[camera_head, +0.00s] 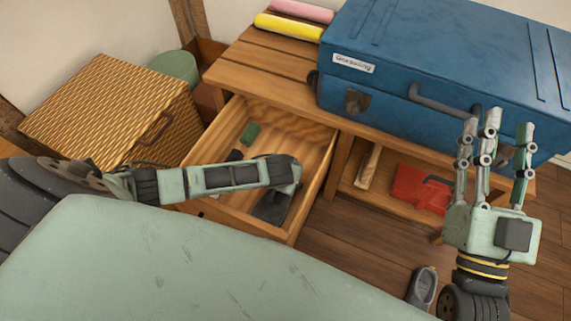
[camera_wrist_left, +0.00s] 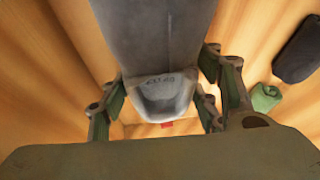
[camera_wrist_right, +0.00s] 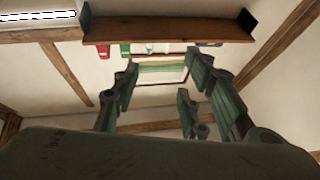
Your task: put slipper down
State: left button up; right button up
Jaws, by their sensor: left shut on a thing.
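A grey slipper (camera_wrist_left: 155,35) is between the fingers of my left gripper (camera_wrist_left: 160,105) in the left wrist view. The fingers are shut on it from both sides. In the head view my left arm reaches over the open wooden drawer (camera_head: 312,178), and the dark grey slipper (camera_head: 272,204) shows below the wrist, inside the drawer; the arm hides the left fingers there. I cannot tell whether the slipper touches the drawer bottom. A second grey slipper (camera_head: 422,287) lies on the floor. My right gripper (camera_head: 495,135) points up, open and empty, in front of the blue case.
A green roll (camera_head: 250,134) and dark items lie in the drawer. The blue case (camera_head: 440,60) stands on the wooden bench (camera_head: 255,75) beside yellow and pink rolls. A red object (camera_head: 415,190) sits on the shelf below. A wicker box (camera_head: 110,110) stands left.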

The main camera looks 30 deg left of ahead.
pick_arm(q)
jog(key=shift+f, duration=0.1)
jog(key=o, duration=1.2)
jog(key=shift+r, duration=0.3)
jog(key=p+v, duration=0.2)
jog(key=v, duration=0.1)
jog(key=p+v, duration=0.1)
jog(key=v, duration=0.1)
jog(key=shift+s+r, duration=0.15)
jog(key=shift+r, duration=0.1)
pick_arm(e)
notch_tip(320, 180, down, 13)
jog(key=w+d+g+h, duration=0.1)
jog(key=d+g+h, duration=0.1)
jog(key=g, duration=0.5)
pick_arm(q)
jog(key=p+v, duration=0.2)
jog(key=v, duration=0.4)
jog(key=shift+p, duration=0.35)
pick_arm(e)
jog(key=s+d+f+g+h, duration=0.2)
jog(key=s+f+g, duration=0.5)
jog(key=f, duration=0.4)
jog(key=shift+s+d+m+g+h, duration=0.3)
jog(key=shift+s+d+m+h, duration=0.1)
jog(key=shift+s+d, duration=0.35)
